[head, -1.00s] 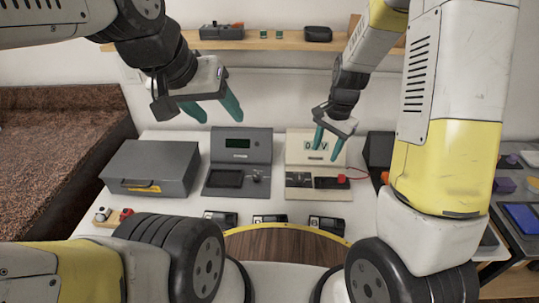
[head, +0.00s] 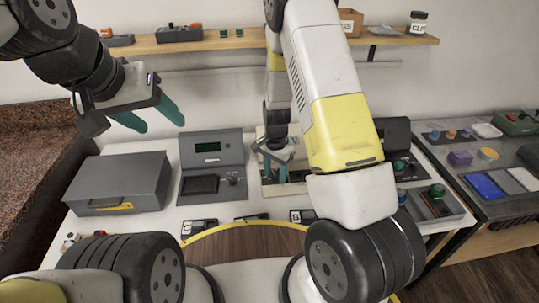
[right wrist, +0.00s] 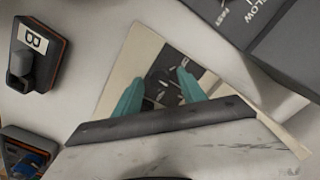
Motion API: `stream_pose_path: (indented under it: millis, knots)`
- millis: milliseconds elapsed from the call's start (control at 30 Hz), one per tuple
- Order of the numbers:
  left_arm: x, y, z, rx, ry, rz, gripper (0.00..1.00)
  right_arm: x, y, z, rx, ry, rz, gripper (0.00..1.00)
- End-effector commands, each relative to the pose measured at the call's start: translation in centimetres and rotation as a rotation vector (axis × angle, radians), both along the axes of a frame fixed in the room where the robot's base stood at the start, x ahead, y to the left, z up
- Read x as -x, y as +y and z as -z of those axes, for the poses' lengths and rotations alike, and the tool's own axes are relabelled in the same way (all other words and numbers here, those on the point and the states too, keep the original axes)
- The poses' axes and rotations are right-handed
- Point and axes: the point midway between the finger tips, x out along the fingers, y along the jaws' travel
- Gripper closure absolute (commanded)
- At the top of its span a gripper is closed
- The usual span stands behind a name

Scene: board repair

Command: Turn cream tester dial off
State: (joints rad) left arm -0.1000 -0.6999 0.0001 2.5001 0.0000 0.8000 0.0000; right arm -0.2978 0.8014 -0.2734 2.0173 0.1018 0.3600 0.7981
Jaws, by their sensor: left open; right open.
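The cream tester (head: 286,188) stands on the white table, mostly hidden behind my right arm in the head view. In the right wrist view its cream face (right wrist: 128,62) carries a black panel with a dark dial (right wrist: 166,90). My right gripper (head: 275,178) is open over this tester; in the right wrist view its teal fingers (right wrist: 162,82) stand on either side of the dial area. Contact with the dial and the dial's setting cannot be made out. My left gripper (head: 157,118) is open and empty, raised above the grey case.
A dark tester (head: 212,165) with its own knob stands left of the cream one. A grey case (head: 120,183) is further left. Small labelled modules (head: 200,227) line the front near the round wooden board (head: 235,246). A shelf (head: 200,41) runs along the wall.

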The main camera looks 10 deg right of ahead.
Motion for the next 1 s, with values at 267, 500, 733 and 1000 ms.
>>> stream_pose_path:
  millis: [267,500,733,1000]
  knots:
    - [0.00,0.00,0.00,0.000,0.000,0.000,0.41,0.00,0.01,0.10,0.000,0.000,0.000,0.58]
    - [0.01,0.00,-0.01,0.000,0.000,0.000,0.41,0.01,0.02,0.09,0.000,0.000,-0.001,1.00]
    - [0.00,0.00,0.00,0.000,0.000,0.000,0.41,0.00,0.01,0.08,0.000,0.000,-0.010,1.00]
    - [0.00,0.00,0.00,0.000,0.000,0.000,0.41,-0.01,0.04,0.07,-0.001,0.000,-0.112,1.00]
